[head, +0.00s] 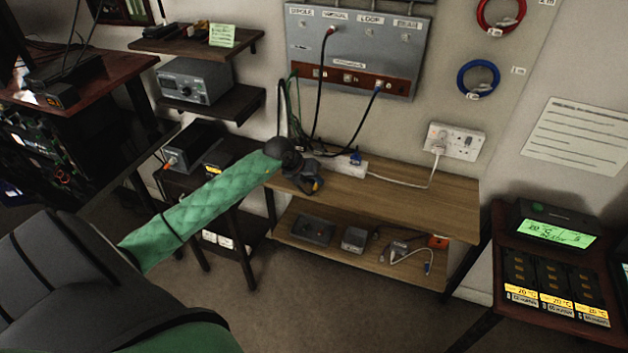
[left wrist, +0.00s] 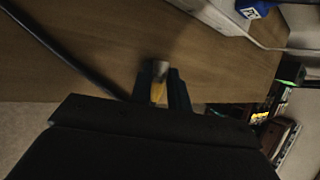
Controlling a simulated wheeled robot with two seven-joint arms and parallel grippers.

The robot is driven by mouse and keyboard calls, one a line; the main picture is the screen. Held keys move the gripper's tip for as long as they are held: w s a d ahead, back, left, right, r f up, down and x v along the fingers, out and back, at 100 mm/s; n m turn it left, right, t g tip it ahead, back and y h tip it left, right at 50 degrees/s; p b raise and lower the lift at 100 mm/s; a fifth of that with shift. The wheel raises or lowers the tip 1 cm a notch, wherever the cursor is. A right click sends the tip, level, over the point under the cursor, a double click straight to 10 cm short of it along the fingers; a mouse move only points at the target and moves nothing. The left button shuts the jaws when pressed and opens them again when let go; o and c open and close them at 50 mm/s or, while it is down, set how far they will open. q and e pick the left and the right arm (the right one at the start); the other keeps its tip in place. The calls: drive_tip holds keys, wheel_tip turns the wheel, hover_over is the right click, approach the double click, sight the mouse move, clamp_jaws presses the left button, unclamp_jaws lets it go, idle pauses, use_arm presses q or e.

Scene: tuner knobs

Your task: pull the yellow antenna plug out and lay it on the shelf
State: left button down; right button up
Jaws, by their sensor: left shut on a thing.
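My left gripper (head: 313,186) is over the left part of the wooden shelf's top board (head: 425,200), in front of the wall panel. In the left wrist view its fingers (left wrist: 160,88) are shut on a small plug, the yellow antenna plug (left wrist: 157,92), with a pale metal end. The grey antenna panel (head: 350,45) has a red plug (head: 331,31) and a blue plug (head: 378,87) with dark cables. My right gripper is not in view.
A white power strip (head: 352,166) with a blue plug lies along the back of the top board. A white cord runs to the wall socket (head: 455,141). The board's right part is clear. The lower board (head: 345,262) holds several small devices. A dark cable (left wrist: 65,52) crosses the wrist view.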

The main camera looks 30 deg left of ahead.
use_arm(q)
drive_tip(key=shift+s+d+f, duration=0.1)
drive_tip(key=shift+s+f, duration=0.1)
drive_tip(key=shift+f, duration=0.3)
drive_tip(key=shift+s+d+f, duration=0.1)
drive_tip(key=shift+s+f, duration=0.05)
drive_tip(key=shift+f, duration=0.3)
drive_tip(key=c, duration=1.5)
unclamp_jaws()
drive_tip(key=shift+b, duration=0.3)
drive_tip(key=shift+o, duration=0.6)
drive_tip(key=shift+w+r, duration=0.1)
drive_tip(key=shift+r, duration=0.25)
drive_tip(key=shift+o, duration=0.4)
drive_tip(key=shift+w+r+p, duration=0.1)
drive_tip(key=shift+r+p, duration=0.25)
drive_tip(key=shift+p, duration=0.1)
drive_tip(key=shift+a+r+p, duration=0.25)
drive_tip(key=shift+r+p, duration=0.05)
drive_tip(key=shift+r, duration=0.5)
drive_tip(key=shift+w+r, duration=0.1)
drive_tip(key=shift+r, duration=0.15)
drive_tip(key=o, duration=0.6)
drive_tip(key=shift+r, duration=0.1)
